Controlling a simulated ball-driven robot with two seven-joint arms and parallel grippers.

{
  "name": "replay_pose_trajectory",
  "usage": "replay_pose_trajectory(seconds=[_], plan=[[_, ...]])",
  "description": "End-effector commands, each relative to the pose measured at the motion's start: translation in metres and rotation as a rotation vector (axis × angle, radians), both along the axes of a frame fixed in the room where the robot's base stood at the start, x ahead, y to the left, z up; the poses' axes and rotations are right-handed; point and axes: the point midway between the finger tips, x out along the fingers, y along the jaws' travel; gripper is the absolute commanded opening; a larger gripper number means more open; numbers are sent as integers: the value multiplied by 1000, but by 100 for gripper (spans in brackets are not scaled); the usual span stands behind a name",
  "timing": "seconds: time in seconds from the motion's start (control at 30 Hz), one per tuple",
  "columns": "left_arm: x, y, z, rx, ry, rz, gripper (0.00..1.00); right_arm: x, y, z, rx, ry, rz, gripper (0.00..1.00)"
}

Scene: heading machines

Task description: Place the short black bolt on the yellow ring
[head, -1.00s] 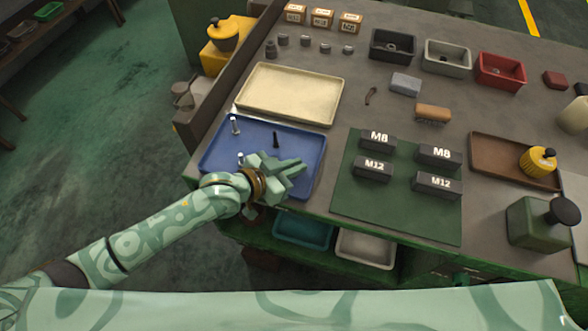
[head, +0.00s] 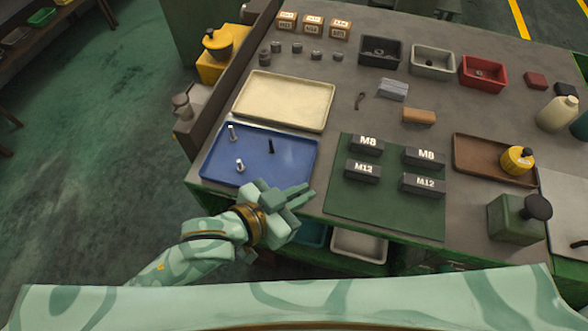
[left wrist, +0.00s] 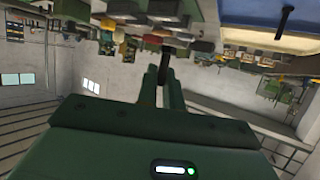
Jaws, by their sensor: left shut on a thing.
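My left gripper (head: 296,196) is over the front edge of the bench, just right of the blue tray (head: 216,172). In the left wrist view its fingers (left wrist: 164,76) are shut on a small dark piece (left wrist: 165,58) that looks like a black bolt; its length is hard to judge. Another black bolt (head: 271,146) stands upright on the blue tray and also shows in the left wrist view (left wrist: 287,20). Two silver bolts (head: 232,132) (head: 240,165) stand on that tray. I cannot make out a yellow ring. My right gripper is not in view.
A green mat (head: 340,208) with several dark M8 and M12 blocks (head: 362,171) lies right of my gripper. A cream tray (head: 285,100) lies behind the blue one. A brown tray (head: 475,160) holds a yellow container (head: 517,160). A green can (head: 510,220) stands front right.

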Motion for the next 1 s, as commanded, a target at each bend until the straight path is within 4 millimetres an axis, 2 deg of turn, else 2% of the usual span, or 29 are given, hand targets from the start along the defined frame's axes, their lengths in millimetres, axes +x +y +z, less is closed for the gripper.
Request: replay_pose_trajectory(seconds=[0.1,0.27,0.37,0.47,0.57,0.67,0.73,0.8,0.9,1.0], plan=[[-12,-2,5,-1,2,0,0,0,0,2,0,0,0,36],[-17,1,1,3,1,9,0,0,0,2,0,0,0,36],[-8,13,-1,2,-1,48,0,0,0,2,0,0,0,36],[14,30,8,-3,-3,126,0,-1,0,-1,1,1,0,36],[47,57,22,-6,-4,256,0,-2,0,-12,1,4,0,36],[83,99,37,-11,-2,439,0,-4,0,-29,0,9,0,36],[102,134,44,-12,3,577,0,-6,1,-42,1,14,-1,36],[114,167,48,-10,4,697,0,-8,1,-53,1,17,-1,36],[121,203,49,-7,5,824,0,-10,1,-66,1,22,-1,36],[125,224,47,-5,5,901,0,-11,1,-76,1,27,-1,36]])
